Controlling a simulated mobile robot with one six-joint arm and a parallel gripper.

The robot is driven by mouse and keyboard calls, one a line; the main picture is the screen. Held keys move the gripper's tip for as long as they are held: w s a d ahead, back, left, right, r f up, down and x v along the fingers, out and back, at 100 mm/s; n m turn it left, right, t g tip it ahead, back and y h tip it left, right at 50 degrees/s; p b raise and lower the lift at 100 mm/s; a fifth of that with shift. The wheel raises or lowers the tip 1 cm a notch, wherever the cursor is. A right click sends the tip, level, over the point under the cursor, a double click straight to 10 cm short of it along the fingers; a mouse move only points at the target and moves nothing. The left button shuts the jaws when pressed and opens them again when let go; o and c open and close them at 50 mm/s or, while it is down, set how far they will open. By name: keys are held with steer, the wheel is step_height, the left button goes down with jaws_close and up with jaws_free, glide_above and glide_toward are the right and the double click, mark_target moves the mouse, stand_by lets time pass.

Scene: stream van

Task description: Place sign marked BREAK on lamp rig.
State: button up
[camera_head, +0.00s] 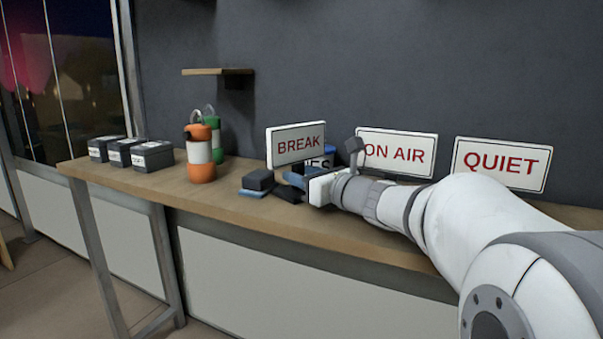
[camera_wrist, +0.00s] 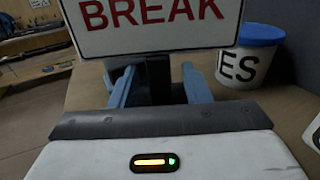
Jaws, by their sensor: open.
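The BREAK sign (camera_head: 296,145) is a white board with red letters. It stands upright over the workbench, just above and beyond my gripper (camera_head: 283,186). In the wrist view, the sign (camera_wrist: 150,22) fills the top, and its dark post (camera_wrist: 155,80) comes down between my gripper's two blue fingers (camera_wrist: 158,88). The fingers are open, one on each side of the post, with a visible gap at the right; contact at the left is unclear. The sign's foot is partly hidden. I cannot pick out the lamp rig with certainty in either view.
The ON AIR sign (camera_head: 397,153) and QUIET sign (camera_head: 501,164) stand along the wall. A white bucket with a blue lid (camera_wrist: 243,60) is right of the fingers. A small shelf (camera_head: 217,72) is above.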

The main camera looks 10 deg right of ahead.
steer(key=p+v, duration=0.1)
steer(key=v, duration=0.9)
steer(key=shift+s+p, duration=0.25)
steer(key=shift+p, duration=0.1)
